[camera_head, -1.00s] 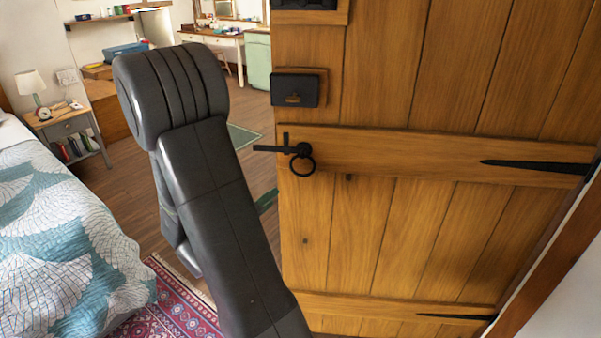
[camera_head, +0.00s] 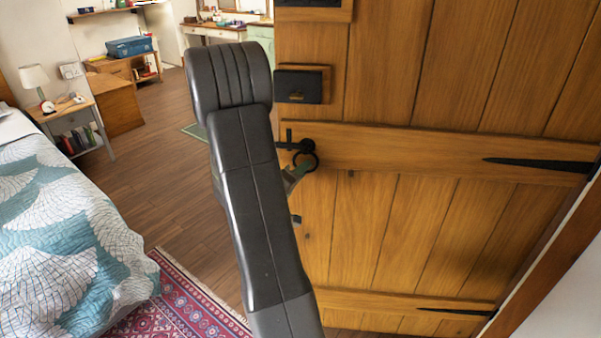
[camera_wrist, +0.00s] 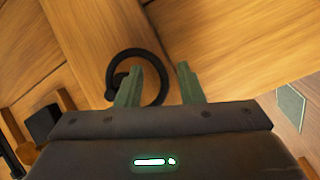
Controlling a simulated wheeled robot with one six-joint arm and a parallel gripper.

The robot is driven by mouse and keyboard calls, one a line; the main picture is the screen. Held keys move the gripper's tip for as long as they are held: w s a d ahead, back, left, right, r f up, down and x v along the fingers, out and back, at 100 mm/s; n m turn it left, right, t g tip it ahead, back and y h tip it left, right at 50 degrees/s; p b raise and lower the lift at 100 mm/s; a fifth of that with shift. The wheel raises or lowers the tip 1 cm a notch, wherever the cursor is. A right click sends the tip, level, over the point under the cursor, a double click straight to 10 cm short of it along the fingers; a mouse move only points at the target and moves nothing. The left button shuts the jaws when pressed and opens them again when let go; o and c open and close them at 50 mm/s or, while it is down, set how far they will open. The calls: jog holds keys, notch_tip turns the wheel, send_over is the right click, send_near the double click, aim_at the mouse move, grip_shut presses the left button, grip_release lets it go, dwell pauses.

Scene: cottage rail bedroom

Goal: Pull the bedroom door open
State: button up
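The bedroom door (camera_head: 400,220) is a wooden plank door with dark strap hinges on the right. Its left edge stands free, with room floor visible beyond it. A black ring handle (camera_head: 305,160) hangs near that edge, below a dark latch bar partly hidden by my arm. In the wrist view the ring (camera_wrist: 158,62) is right at my gripper (camera_wrist: 159,75). The two green-grey fingers are apart. The left finger overlaps the ring; whether it passes through it or only lies in front, I cannot tell. In the head view my arm hides most of my gripper (camera_head: 297,190).
A black lock box (camera_head: 298,86) sits on the door above the ring. A bed (camera_head: 60,235) with a patterned quilt fills the left, beside a red rug (camera_head: 185,300). A nightstand (camera_head: 75,120) stands behind. Wooden floor (camera_head: 165,180) is clear between bed and door.

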grip_shut()
jog(key=shift+a+m+g+p, duration=0.5)
jog(key=shift+a+m+p, duration=0.05)
jog(key=shift+m+p, duration=0.4)
